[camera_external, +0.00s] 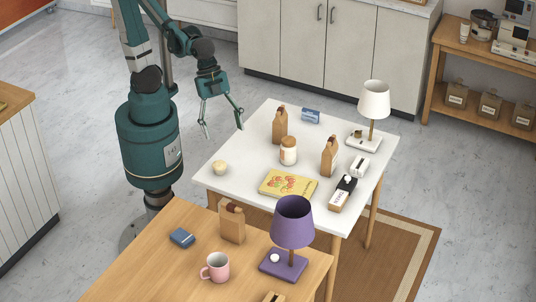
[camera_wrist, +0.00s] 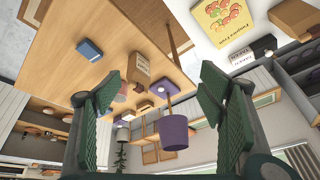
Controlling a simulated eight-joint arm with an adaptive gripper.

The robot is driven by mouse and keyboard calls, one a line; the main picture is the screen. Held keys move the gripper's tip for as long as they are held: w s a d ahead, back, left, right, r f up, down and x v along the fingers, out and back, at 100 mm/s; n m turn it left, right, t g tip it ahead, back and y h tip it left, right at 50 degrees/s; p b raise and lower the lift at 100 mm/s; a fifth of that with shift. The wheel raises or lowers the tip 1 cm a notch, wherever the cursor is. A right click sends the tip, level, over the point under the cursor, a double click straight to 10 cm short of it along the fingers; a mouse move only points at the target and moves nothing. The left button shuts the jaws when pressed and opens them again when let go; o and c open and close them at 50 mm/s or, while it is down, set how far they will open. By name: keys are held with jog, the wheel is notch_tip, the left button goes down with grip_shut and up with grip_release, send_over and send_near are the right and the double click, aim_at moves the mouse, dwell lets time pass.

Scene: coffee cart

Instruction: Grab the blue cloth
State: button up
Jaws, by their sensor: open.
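A small, flat, dark blue folded item, which looks like the blue cloth (camera_external: 182,238), lies on the wooden table (camera_external: 135,262) near its left edge. It also shows in the wrist view, upper left (camera_wrist: 90,51). My gripper (camera_external: 222,128) is open and empty, with its fingers apart and pointing down. It hangs in the air beside the far left part of the white table, well away from the cloth. In the wrist view the fingers (camera_wrist: 155,95) frame the picture from both sides with nothing between them.
On the wooden table, a brown paper bag (camera_external: 231,223), a pink mug (camera_external: 215,267) and a purple lamp (camera_external: 292,222) stand to the right of the cloth.

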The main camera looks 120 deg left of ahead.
jog(key=w+d+f+m+g+b, duration=0.2)
jog(key=d+f+m, duration=0.4)
jog(key=d+f, duration=0.55)
jog(key=m+g+h+b, duration=0.1)
jog(key=m+g+b, duration=0.15)
jog(key=m, duration=0.35)
send_near(183, 235)
jog(key=shift+f, duration=0.45)
jog(key=shift+f, duration=0.1)
jog(key=shift+x, duration=1.15)
jog(key=shift+s+f, duration=0.1)
jog(key=shift+f, duration=0.05)
jog(key=shift+b+x, duration=0.9)
jog(key=shift+x, duration=1.55)
jog(key=shift+d, duration=0.15)
jog(key=c, duration=0.9)
